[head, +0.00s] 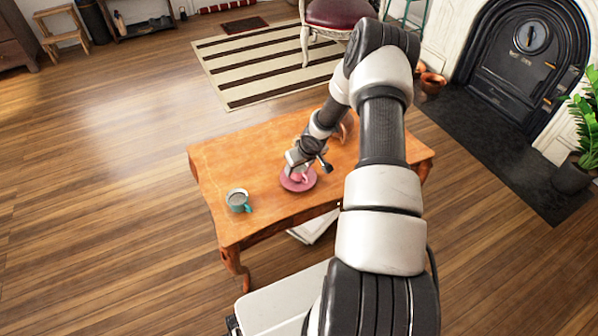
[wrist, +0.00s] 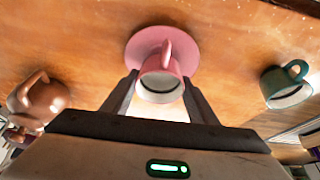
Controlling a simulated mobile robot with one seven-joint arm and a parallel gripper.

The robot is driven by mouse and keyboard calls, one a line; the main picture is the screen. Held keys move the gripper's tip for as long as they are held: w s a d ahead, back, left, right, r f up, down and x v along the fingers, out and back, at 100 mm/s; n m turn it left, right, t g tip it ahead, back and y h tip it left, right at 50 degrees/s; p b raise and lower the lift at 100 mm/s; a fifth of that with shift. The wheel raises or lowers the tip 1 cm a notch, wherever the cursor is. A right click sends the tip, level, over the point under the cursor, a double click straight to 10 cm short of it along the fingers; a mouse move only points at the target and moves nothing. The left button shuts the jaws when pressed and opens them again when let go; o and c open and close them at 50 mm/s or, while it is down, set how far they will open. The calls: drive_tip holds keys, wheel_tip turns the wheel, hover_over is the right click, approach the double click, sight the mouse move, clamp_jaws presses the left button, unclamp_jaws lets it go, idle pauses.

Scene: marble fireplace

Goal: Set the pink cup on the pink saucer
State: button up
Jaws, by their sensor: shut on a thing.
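The pink saucer (head: 287,184) lies on the wooden table near its front edge. It also shows in the wrist view (wrist: 140,46). The pink cup (wrist: 163,68) is between the two fingers of my gripper (wrist: 160,77), which is shut on it. In the head view the cup (head: 301,177) appears over the saucer, partly hidden by my gripper (head: 297,170). In the wrist view the cup overlaps the saucer's near part. I cannot tell whether the cup's base touches the saucer.
The wooden table (head: 240,160) has a teal cup (head: 238,199) at its front left, also in the wrist view (wrist: 286,86). A brown pot (wrist: 44,100) stands on the other side, mostly behind my arm in the head view.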

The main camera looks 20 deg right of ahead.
drive_tip(key=shift+f, duration=0.35)
drive_tip(key=shift+f, duration=0.15)
drive_tip(key=o, duration=1.1)
drive_tip(key=shift+o, duration=0.2)
drive_tip(key=shift+r, duration=0.45)
drive_tip(key=p+v, duration=0.3)
drive_tip(key=v, duration=0.8)
drive_tip(key=shift+s+r, duration=0.15)
drive_tip(key=shift+s, duration=0.1)
